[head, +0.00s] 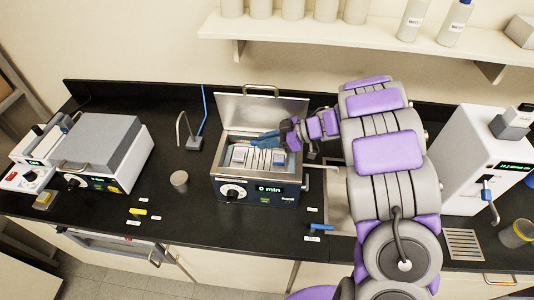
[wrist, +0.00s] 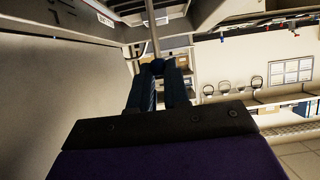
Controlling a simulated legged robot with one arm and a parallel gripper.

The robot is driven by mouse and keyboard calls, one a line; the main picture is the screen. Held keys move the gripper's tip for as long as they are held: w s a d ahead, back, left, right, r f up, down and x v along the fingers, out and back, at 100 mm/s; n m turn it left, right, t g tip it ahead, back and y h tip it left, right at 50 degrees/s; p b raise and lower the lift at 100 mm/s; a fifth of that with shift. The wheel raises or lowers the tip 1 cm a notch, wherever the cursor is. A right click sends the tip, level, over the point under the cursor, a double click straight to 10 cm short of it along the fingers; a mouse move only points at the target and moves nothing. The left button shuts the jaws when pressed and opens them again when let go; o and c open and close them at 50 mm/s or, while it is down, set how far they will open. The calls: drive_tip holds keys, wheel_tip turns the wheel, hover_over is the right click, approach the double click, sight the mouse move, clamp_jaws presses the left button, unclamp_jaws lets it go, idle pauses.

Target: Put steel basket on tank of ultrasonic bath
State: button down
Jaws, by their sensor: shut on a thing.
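The ultrasonic bath (head: 257,192) stands on the black bench with its lid (head: 262,108) raised at the back. Its display reads 0 min. The steel basket (head: 258,157), with several pale upright pieces in it, appears within the outline of the open tank (head: 226,148). I cannot tell whether it rests on the bottom. My gripper (head: 262,139), with blue fingers, is over the tank from the right. In the wrist view my gripper (wrist: 158,68) is shut on a thin metal bar (wrist: 152,35), which looks like the basket's handle. My arm hides the bench to the right of the bath.
A grey-lidded device (head: 100,145) stands at left. A small metal cup (head: 180,180) and a bent-tube stand (head: 193,142) are left of the bath. A white machine (head: 480,160) is at right. A shelf (head: 350,38) with bottles hangs above. The bench front left of the bath is mostly clear.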

sight(268, 160)
wheel_tip(268, 160, down, 6)
drive_tip(key=shift+d+r+b, duration=0.1)
drive_tip(key=shift+r+b, duration=0.15)
drive_tip(key=shift+b, duration=0.2)
drive_tip(key=shift+w+f, duration=0.2)
drive_tip(key=shift+f, duration=0.15)
drive_tip(key=c, duration=1.1)
unclamp_jaws()
